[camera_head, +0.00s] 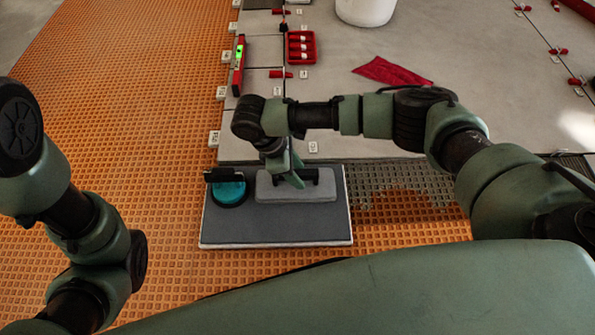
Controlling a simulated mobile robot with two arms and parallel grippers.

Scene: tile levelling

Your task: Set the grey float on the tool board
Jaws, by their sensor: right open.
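The grey float (265,188) lies flat on the dark grey tool board (275,228), near its back edge and right of centre. Its dark handle is partly hidden by my right gripper (291,177), which points down over it. That gripper is open, with its fingers at the handle; whether they touch it I cannot tell. My left arm comes in at the left edge, but its gripper is out of view.
A teal suction cup (230,192) with a black handle stands left of the float on the board. Grey tiles lie beyond, with a spirit level (238,66), a red tray (301,47), a red cloth (391,72) and a white bucket (366,9). Orange matting (130,110) is clear on the left.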

